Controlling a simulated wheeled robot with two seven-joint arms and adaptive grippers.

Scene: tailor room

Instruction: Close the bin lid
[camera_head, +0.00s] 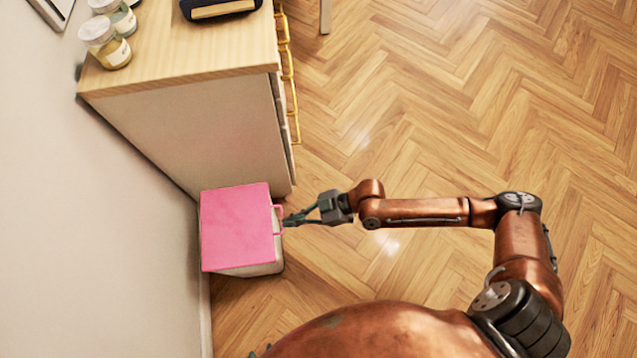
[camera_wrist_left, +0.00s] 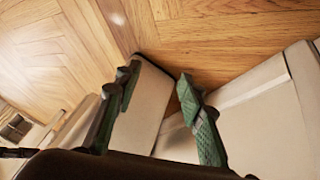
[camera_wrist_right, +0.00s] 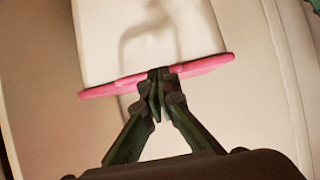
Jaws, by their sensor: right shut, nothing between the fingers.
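The bin (camera_head: 250,270) is a pale box on the floor beside the cabinet. Its pink lid (camera_head: 237,225) lies across the top and covers the opening; I cannot tell if a thin gap is left. A pink handle (camera_head: 278,208) sticks out from the lid's right side. My right gripper (camera_head: 287,222) is shut and empty right at the handle. In the right wrist view the shut fingertips (camera_wrist_right: 158,78) overlap a pink strip (camera_wrist_right: 205,65) on the pale bin; contact is unclear. My left gripper is open and empty in the left wrist view (camera_wrist_left: 158,77); the head view shows barely a tip at the bottom.
The cabinet (camera_head: 190,135) with yellow drawer handles (camera_head: 288,62) stands behind the bin. Several jars (camera_head: 105,42) and a dark object (camera_head: 220,8) are on its top. A wall (camera_head: 100,230) is close on the left. The wooden floor (camera_head: 430,120) to the right is clear.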

